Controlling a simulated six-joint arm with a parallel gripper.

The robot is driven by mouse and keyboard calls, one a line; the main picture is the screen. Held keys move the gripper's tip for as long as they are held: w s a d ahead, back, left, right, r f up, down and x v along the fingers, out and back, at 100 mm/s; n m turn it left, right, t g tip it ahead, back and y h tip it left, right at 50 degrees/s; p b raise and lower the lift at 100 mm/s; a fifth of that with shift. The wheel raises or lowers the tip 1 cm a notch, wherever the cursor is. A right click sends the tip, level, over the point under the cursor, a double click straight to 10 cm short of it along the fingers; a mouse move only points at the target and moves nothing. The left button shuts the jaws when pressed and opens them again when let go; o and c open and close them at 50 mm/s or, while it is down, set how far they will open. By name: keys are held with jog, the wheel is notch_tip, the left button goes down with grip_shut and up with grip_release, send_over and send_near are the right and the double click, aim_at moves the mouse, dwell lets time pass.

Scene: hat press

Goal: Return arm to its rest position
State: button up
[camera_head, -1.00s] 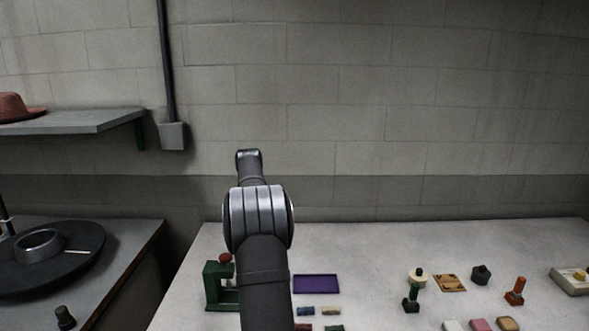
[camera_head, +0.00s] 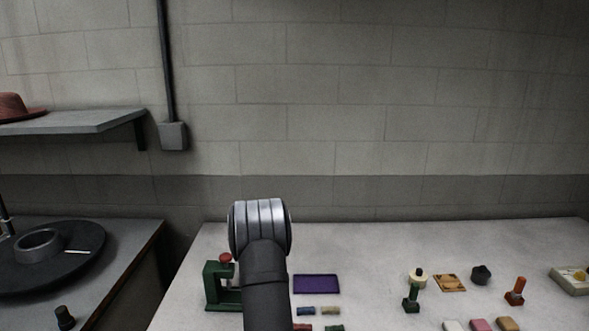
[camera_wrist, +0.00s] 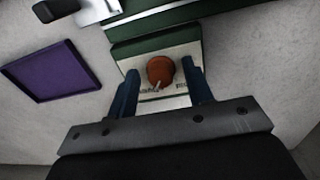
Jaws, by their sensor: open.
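My gripper (camera_wrist: 160,70) shows in the wrist view with its two blue fingers apart. The fingers stand on either side of a round red knob on a green press (camera_wrist: 155,43), as seen from the wrist. I see nothing held between them, and I cannot tell how far the knob is from the fingers. In the head view my arm rises at the bottom centre, just right of the green press (camera_head: 213,287). The gripper itself is hidden there behind my arm.
A purple tray (camera_head: 317,284) lies right of my arm, with small coloured blocks (camera_head: 306,311) in front. Several small items stand at the table's right. A side table with a dark round plate (camera_head: 72,263) is at left. A shelf (camera_head: 80,123) holds a red hat (camera_head: 16,107).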

jog(key=n, duration=0.5)
jog(key=shift+d+n, duration=0.15)
jog(key=shift+n, duration=0.15)
notch_tip(320, 180, up, 12)
jog(key=shift+a, duration=0.25)
